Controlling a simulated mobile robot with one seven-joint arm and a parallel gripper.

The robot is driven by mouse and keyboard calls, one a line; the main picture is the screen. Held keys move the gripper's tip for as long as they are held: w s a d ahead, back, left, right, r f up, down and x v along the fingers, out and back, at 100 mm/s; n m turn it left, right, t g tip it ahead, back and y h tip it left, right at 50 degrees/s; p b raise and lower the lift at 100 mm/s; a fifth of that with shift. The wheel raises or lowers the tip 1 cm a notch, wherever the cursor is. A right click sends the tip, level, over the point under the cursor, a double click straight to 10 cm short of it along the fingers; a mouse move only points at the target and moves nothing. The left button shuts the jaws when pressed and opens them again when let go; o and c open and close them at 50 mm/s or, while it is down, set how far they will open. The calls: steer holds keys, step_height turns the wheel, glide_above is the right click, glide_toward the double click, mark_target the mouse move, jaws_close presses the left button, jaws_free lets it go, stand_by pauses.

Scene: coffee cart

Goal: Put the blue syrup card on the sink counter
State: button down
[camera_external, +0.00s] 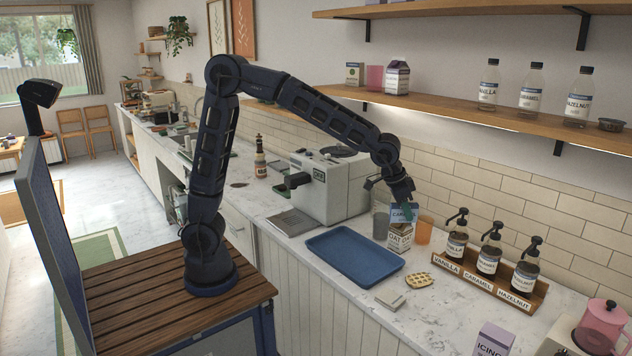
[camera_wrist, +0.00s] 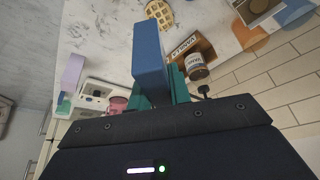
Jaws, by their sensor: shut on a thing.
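The blue syrup card (camera_external: 401,214) is a small blue and white piece with "CARAMEL" lettering. My gripper (camera_external: 405,203) is shut on it, above the oat carton at the back of the near counter. In the wrist view the card (camera_wrist: 148,50) shows as a blue slab standing out from between the green finger pads of my gripper (camera_wrist: 160,92). The long counter runs back to the far left (camera_external: 165,128); the sink is too small there to make out clearly.
An oat carton (camera_external: 399,239), an orange cup (camera_external: 424,230) and a grey glass (camera_external: 381,223) stand close around the card. A blue tray (camera_external: 355,256), coffee machine (camera_external: 330,186) and syrup rack (camera_external: 487,273) share the counter. A shelf (camera_external: 470,94) hangs above.

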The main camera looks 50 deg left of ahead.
steer(key=w+a+r+n+y, duration=0.1)
steer(key=w+a+r+n, duration=0.1)
steer(key=w+a, duration=0.8)
steer(key=w+a+r+n, duration=0.25)
steer(key=w+a, duration=0.35)
steer(key=a, duration=0.8)
steer(key=w+a+r+n, duration=0.1)
steer(key=a, duration=0.9)
steer(key=w+a+r+n+y, duration=0.1)
steer(key=w+a+r, duration=0.1)
steer(key=a, duration=0.7)
steer(key=w+a+r+n+t+y, duration=0.1)
steer(key=a+r+n, duration=0.1)
steer(key=a, duration=0.8)
steer(key=shift+w+a+r, duration=0.2)
steer(key=shift+a, duration=0.1)
steer(key=s+a+f+n+y, duration=0.15)
steer(key=s+a+f, duration=0.35)
steer(key=a, duration=0.9)
steer(key=s+a+f+n, duration=0.25)
steer(key=s+a, duration=0.45)
steer(key=a, duration=0.6)
steer(key=s+a+f, duration=0.7)
steer(key=s+a, duration=0.1)
steer(key=s, duration=0.2)
steer(key=shift+m, duration=0.25)
steer(key=f, duration=1.9)
steer(key=shift+d+f, duration=0.25)
steer(key=shift+f, duration=0.1)
steer(key=shift+f, duration=0.1)
